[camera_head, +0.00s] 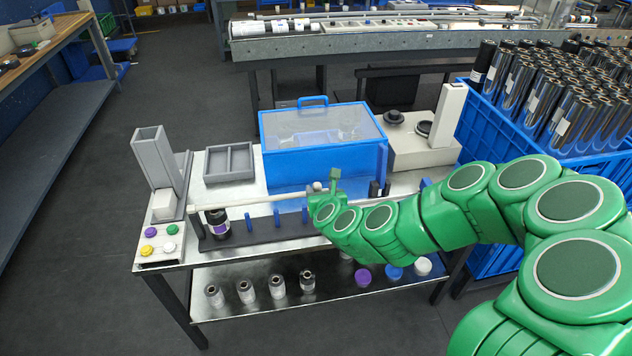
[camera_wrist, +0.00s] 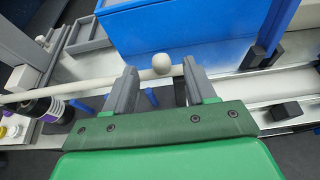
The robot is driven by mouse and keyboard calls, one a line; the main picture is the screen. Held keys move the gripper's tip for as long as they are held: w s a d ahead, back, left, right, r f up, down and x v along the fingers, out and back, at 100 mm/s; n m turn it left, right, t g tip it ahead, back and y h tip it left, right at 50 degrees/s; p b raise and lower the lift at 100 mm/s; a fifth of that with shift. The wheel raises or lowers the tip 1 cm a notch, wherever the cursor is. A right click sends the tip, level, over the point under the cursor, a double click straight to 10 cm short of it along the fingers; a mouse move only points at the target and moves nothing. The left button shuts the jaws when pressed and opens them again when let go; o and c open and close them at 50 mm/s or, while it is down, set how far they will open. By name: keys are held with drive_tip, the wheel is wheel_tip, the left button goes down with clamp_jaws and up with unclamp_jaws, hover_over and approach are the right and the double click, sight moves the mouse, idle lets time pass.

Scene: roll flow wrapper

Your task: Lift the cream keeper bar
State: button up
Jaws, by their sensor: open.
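The cream keeper bar (camera_head: 262,201) is a long thin rod lying across the dark roll rack at the front of the machine table. In the wrist view the bar (camera_wrist: 75,86) runs in from the left, and a round cream knob (camera_wrist: 161,63) shows near its right end. My gripper (camera_head: 325,190) is over the bar's right part. In the wrist view my gripper (camera_wrist: 160,70) is open, with its two grey fingers either side of the knob. Contact between fingers and knob cannot be told. The left finger hides part of the bar.
A blue box with a clear lid (camera_head: 322,126) stands just behind the bar. A black and purple roll (camera_head: 217,224) sits under the bar's left end, beside several blue pegs. Coloured buttons (camera_head: 158,241) are at the left. A blue crate of rolls (camera_head: 505,118) stands at the right.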

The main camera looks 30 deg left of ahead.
sight(317, 184)
drive_tip(key=shift+x, duration=3.9)
drive_tip(key=shift+c, duration=0.3)
clamp_jaws()
